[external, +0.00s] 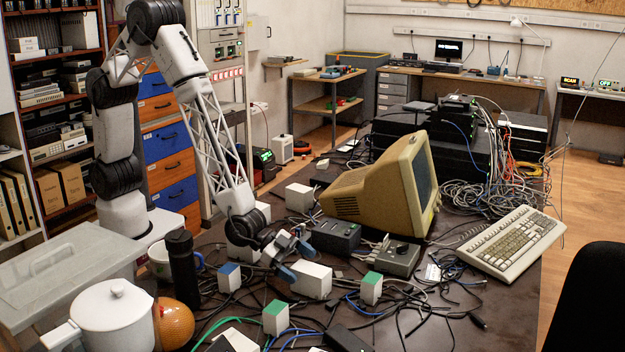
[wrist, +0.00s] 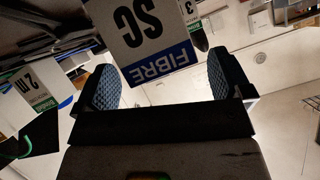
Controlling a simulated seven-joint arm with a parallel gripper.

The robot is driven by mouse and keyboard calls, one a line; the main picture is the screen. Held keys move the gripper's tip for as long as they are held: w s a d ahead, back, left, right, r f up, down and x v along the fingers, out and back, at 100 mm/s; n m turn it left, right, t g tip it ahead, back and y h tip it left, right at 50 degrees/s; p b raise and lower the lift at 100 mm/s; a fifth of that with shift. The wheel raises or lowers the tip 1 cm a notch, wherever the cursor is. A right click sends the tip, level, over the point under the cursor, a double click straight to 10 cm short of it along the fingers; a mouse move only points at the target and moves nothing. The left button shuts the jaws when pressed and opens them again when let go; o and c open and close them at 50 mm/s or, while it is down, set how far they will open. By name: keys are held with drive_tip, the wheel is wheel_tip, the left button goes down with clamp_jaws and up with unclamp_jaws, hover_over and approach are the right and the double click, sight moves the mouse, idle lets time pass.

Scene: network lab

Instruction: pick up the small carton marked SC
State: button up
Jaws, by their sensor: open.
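The carton marked SC (wrist: 145,30) is in the upper middle of the wrist view, white with a blue FIBRE band, its lettering upside down. My gripper (wrist: 163,72) is open, with one blue padded finger on each side of the carton and visible gaps. Its top end is cut off by the frame. In the external view my gripper (external: 295,260) is low over the table, at a white carton (external: 311,281) with its fingers partly in front. No marking is readable there, so I cannot tell for certain that this is the SC carton.
A green-banded carton marked 2 M (wrist: 28,88) is at left in the wrist view. A blue-topped carton (external: 229,277) and green-topped cartons (external: 371,288) stand nearby. Cables, dark boxes (external: 336,236) and a beige monitor (external: 378,185) crowd the table (external: 490,305). A black bottle (external: 181,262) stands left.

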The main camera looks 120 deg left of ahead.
drive_tip(key=shift+x, duration=1.05)
drive_tip(key=c, duration=1.1)
drive_tip(key=shift+r, duration=0.65)
drive_tip(key=c, duration=0.5)
drive_tip(key=shift+r, duration=4.4)
